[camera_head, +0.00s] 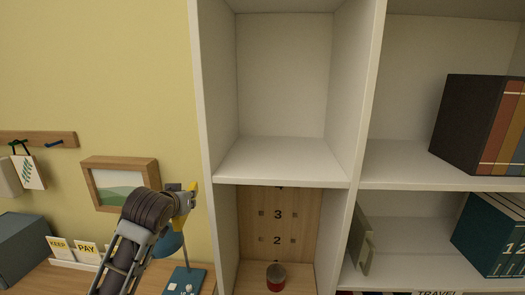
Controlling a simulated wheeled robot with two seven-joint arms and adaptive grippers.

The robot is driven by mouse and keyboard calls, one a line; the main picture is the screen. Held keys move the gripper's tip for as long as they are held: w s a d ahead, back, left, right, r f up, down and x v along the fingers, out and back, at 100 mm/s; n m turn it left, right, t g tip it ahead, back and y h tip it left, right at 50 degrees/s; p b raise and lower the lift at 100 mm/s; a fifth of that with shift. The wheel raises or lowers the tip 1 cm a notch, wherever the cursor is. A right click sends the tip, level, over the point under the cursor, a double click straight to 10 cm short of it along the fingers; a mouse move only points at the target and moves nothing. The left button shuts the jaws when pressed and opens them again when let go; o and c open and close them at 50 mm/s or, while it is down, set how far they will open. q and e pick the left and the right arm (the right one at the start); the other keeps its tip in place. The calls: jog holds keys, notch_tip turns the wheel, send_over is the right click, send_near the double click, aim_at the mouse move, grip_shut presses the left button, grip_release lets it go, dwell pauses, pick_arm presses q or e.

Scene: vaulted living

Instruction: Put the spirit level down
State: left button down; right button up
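My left gripper (185,198) is at the end of the dark arm coming up from the lower left, in front of the yellow wall and left of the shelf unit. It is seen from behind. A narrow yellow piece (191,190) shows at its tip; I cannot tell whether this is the spirit level or part of the gripper. The fingers are too small and hidden to read. No spirit level can be clearly made out elsewhere. My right gripper is not in view.
The white shelf unit (204,120) has an empty upper left compartment with a bare shelf board (280,160). Books (470,120) stand at right. A framed picture (120,185) hangs near my arm.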

pick_arm(q)
jog(key=s+f, duration=0.4)
jog(key=f, duration=0.5)
jog(key=s+f, duration=0.5)
jog(key=f, duration=0.5)
jog(key=s+d+f, duration=0.1)
jog(key=s+f, duration=0.3)
jog(key=f, duration=0.6)
jog(key=shift+s+f, duration=0.25)
jog(key=shift+s, duration=0.15)
jog(key=shift+d+f, duration=0.1)
notch_tip(320, 180, down, 7)
jog(key=s, duration=0.2)
dwell(0.3)
dwell(0.4)
